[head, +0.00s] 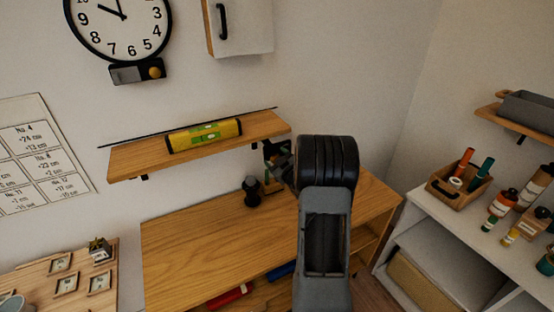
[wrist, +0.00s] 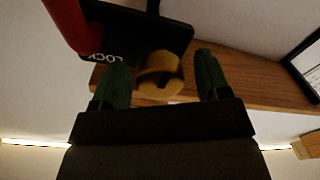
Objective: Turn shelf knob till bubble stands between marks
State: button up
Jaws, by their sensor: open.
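A wooden shelf (head: 135,162) hangs on the wall, its right end higher than its left in the head view. A yellow spirit level (head: 178,142) with green vials lies on it; the bubble is too small to tell against the marks. In the wrist view, a round brass-coloured knob (wrist: 168,84) sits below a black plate (wrist: 150,35) lettered LOCK, with a red lever (wrist: 68,22) at left. My gripper (wrist: 161,72) is open, its green fingers on either side of the knob, with visible gaps. In the head view my arm hides the knob and most of the gripper.
A wooden bench (head: 190,240) stands below the shelf, with a small black object (head: 252,190) on it. A wall clock (head: 118,25) and white cabinet (head: 240,28) hang above. A white unit (head: 425,215) with bottles and a wooden caddy stands right.

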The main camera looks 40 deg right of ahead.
jog(key=c, duration=0.9)
jog(key=shift+c, duration=0.2)
jog(key=shift+m+b, duration=0.3)
jog(key=m+b, duration=0.1)
jog(key=m, duration=0.2)
jog(key=shift+f+b, duration=0.1)
jog(key=shift+b, duration=0.3)
jog(key=m+b, duration=0.1)
jog(key=m, duration=0.2)
jog(key=shift+d+m, duration=0.1)
jog(key=shift+m, duration=0.3)
jog(key=m, duration=0.4)
jog(key=shift+m+h, duration=0.3)
jog(key=shift+m, duration=2.2)
